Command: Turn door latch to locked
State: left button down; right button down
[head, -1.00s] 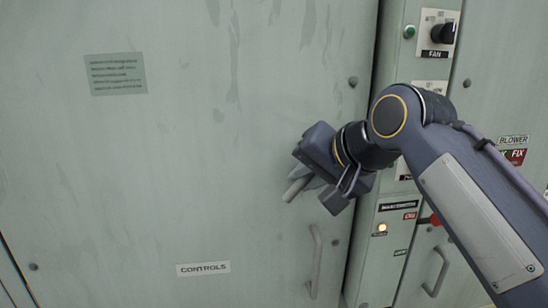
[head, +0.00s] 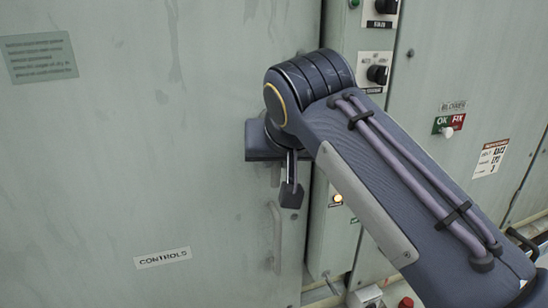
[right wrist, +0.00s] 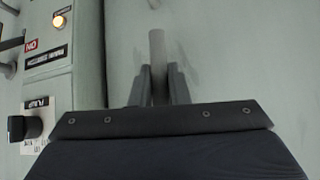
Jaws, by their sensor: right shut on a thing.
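The grey door (head: 150,120) with a CONTROLS label fills the left of the head view. The latch shows in the right wrist view as a grey round bar (right wrist: 157,48) standing between my fingers. My right gripper (right wrist: 158,85) is shut on this bar. In the head view, my right gripper (head: 275,175) is against the door near its right edge, above the pull handle (head: 275,240). My wrist and forearm hide most of the latch there, so its exact angle cannot be told. My left gripper is not in view.
Right of the door, a narrow panel carries black knobs (head: 377,74) and a lit amber lamp (head: 336,198). The CONTROLS label (head: 163,258) is low on the door.

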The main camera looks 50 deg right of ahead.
dwell(0.4)
jog(key=c, duration=1.4)
grip_release()
jog(key=v, duration=0.8)
jog(key=shift+f, duration=0.1)
jog(key=shift+f, duration=0.1)
